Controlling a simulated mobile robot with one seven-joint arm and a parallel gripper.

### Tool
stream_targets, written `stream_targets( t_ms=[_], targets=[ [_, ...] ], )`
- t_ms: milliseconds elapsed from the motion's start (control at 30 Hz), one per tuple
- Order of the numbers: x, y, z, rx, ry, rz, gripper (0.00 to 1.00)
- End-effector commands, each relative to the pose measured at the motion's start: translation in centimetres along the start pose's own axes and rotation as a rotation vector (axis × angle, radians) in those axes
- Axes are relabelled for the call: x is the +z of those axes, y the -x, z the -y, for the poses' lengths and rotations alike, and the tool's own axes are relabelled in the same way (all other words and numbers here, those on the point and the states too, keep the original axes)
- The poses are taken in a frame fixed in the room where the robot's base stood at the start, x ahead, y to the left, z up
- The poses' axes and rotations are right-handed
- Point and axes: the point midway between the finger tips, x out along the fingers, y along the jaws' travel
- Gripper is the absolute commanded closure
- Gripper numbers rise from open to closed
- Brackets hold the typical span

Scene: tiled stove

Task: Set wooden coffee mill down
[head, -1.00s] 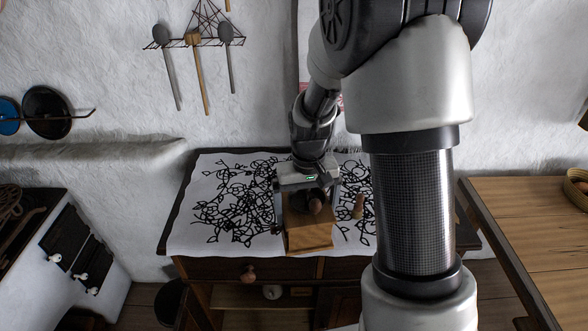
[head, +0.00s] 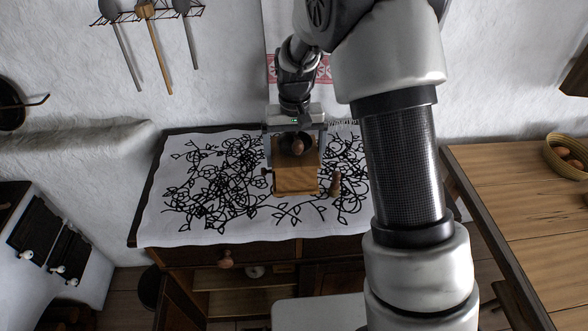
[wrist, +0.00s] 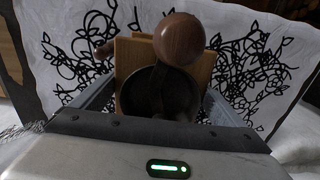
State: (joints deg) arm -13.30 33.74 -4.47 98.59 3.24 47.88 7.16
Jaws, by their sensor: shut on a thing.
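The wooden coffee mill (head: 296,180) has a light wooden box body, a dark metal bowl and a brown round crank knob. My gripper (head: 296,142) is shut on the mill, one finger on each side of it. In the wrist view the mill (wrist: 206,60) sits between the fingers, with its knob and dark bowl close to the camera. The mill is over the white cloth with black floral lines (head: 190,215) on the cabinet. I cannot tell whether its base touches the cloth.
A small brown wooden object (head: 335,184) stands on the cloth just right of the mill. The cloth is clear to the left and in front. A wooden table (head: 500,200) with a basket (head: 566,158) is at the right. Utensils (head: 153,48) hang on the wall.

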Motion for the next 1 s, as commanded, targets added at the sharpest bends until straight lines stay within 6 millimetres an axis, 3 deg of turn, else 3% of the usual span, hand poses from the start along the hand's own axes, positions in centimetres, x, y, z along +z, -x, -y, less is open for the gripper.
stream_targets(
  t_ms=[533,933,967,1000],
  targets=[
    [-0.1,-5.3,0.0,-0.001,-0.001,-0.002,0.58],
    [-0.1,-5.9,0.0,-0.001,-0.001,-0.004,0.58],
    [0.0,-5.9,0.0,-0.001,-0.001,-0.002,0.03],
    [0.0,-5.9,0.0,-0.001,-0.001,-0.002,0.00]
  ],
)
